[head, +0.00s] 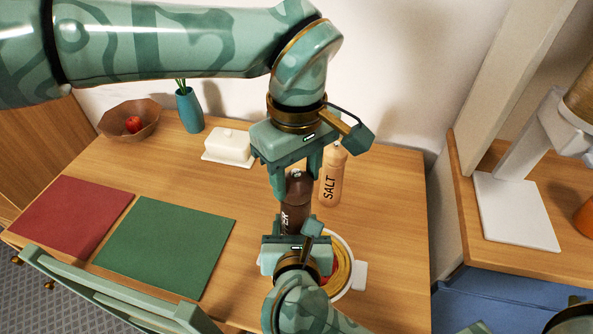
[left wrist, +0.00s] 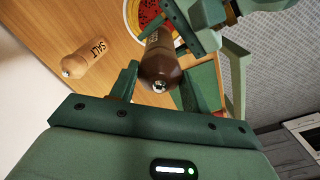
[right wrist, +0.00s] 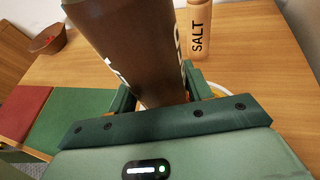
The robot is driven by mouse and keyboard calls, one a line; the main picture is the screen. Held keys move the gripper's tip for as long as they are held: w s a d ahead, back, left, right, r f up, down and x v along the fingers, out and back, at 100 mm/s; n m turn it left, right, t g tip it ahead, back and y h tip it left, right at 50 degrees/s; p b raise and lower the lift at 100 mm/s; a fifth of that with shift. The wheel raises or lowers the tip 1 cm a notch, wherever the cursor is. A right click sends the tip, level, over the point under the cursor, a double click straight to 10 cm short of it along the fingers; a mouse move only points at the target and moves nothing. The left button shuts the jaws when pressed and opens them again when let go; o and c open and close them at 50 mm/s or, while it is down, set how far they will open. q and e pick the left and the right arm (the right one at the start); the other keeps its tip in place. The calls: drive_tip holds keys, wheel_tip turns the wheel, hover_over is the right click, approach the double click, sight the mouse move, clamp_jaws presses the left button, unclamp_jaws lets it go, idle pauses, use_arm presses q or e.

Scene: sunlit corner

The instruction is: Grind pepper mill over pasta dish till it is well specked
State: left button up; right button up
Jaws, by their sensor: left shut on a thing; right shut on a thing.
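The dark brown pepper mill (head: 294,207) is held between my two grippers. My left gripper (head: 296,186) is shut on its top end from above; that end faces the left wrist view (left wrist: 158,65). My right gripper (head: 290,224) is shut around its body lower down, and the body fills the middle of the right wrist view (right wrist: 130,45). The pasta dish (head: 344,262), with a white rim, yellow pasta and red sauce, lies below, largely hidden by my right gripper. It also shows in the left wrist view (left wrist: 148,12).
A tan salt mill (head: 332,180) stands just right of the pepper mill. A white butter dish (head: 229,145), blue vase (head: 188,110) and brown bowl (head: 118,125) with a red fruit stand at the back. Red (head: 72,217) and green (head: 165,245) mats lie left. The table's right side is clear.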

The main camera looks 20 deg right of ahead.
sight(296, 170)
use_arm(q)
drive_tip(key=o, duration=1)
drive_tip(key=shift+w, duration=0.1)
drive_tip(key=shift+r, duration=0.15)
wheel_tip(296, 170, up, 12)
drive_tip(key=shift+f, duration=0.1)
drive_tip(key=shift+f, duration=0.1)
use_arm(e)
drive_tip(key=shift+s, duration=0.1)
